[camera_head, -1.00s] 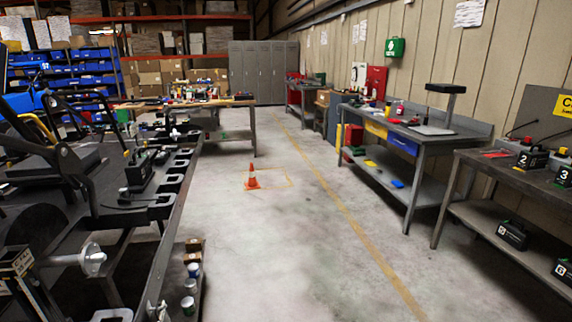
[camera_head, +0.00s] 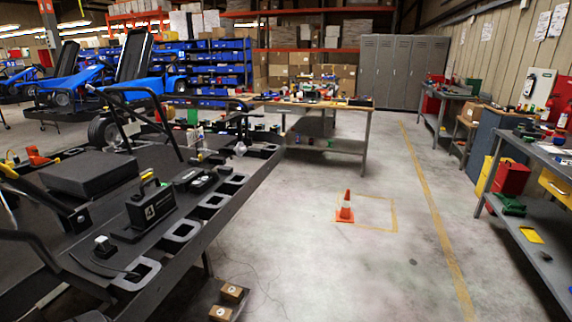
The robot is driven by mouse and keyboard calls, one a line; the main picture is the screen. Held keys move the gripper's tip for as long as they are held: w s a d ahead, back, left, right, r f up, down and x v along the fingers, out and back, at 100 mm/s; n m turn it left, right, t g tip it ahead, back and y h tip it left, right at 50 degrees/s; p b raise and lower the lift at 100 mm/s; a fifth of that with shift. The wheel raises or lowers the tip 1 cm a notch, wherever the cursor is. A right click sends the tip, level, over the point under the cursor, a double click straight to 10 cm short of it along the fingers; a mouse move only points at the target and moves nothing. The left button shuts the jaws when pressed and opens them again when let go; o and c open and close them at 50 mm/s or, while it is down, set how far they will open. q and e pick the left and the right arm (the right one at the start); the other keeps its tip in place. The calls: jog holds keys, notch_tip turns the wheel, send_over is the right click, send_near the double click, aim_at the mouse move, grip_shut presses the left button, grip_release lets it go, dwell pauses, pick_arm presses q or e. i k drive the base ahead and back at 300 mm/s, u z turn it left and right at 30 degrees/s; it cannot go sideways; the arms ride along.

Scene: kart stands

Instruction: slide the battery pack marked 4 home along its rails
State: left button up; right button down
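The battery pack marked 4 (camera_head: 150,206) is a black box with a top handle and a white 4 on its side. It stands upright on the dark kart stand (camera_head: 200,235) at the left. A black plate or track seems to lie under it, but I cannot make out the rails clearly or how far along them it sits. A black connector with a light top (camera_head: 103,246) and a cable lies in front of it. Neither of my grippers shows in the head view.
An orange cone (camera_head: 345,208) stands on the floor inside a yellow-marked square. A wooden-topped workbench (camera_head: 320,103) stands behind, and a grey bench (camera_head: 545,160) at the right. Small boxes (camera_head: 228,298) sit low beside the stand.

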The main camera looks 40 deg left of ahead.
aim_at(145, 209)
jog(key=i, duration=2.5)
jog(key=u, duration=4.35)
